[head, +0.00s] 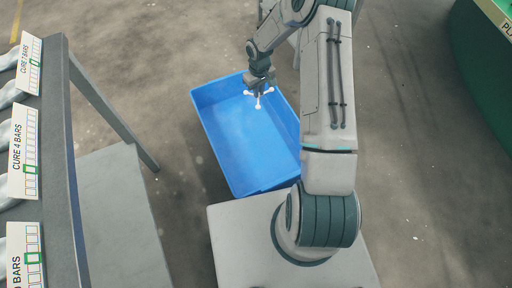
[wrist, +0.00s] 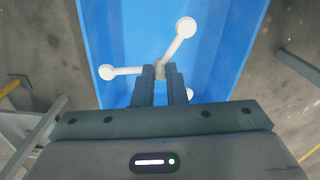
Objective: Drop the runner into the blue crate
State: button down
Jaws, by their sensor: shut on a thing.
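The runner (head: 257,100) is a small white branched piece with round knobs at the ends of its arms. It also shows in the wrist view (wrist: 181,33). My gripper (head: 259,88) is shut on the runner near its middle; the fingers (wrist: 160,80) cover part of it in the wrist view. The blue crate (head: 225,165) stands on the floor, open at the top, and looks empty. My gripper and the runner are over the far end of the crate. The height of the runner above the crate floor is hard to tell. My arm hides part of the crate's right side.
A rack with cards reading "CURE 4 BARS" (head: 24,150) stands at the left, with a grey post and a grey panel (head: 120,215) beside it. A green rounded machine (head: 485,70) is at the upper right. Bare concrete floor surrounds the crate.

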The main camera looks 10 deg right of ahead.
notch_tip(320, 180, down, 18)
jog(key=w+a+n+b, duration=0.1)
jog(key=b, duration=0.9)
jog(key=shift+w+a+r, duration=0.15)
jog(key=shift+w+a, duration=0.2)
jog(key=shift+w, duration=0.05)
jog(key=c, duration=1.4)
grip_release()
jog(key=shift+r, duration=0.15)
notch_tip(320, 180, up, 14)
jog(key=p, duration=0.4)
jog(key=shift+f+p, duration=0.2)
jog(key=shift+p, duration=0.15)
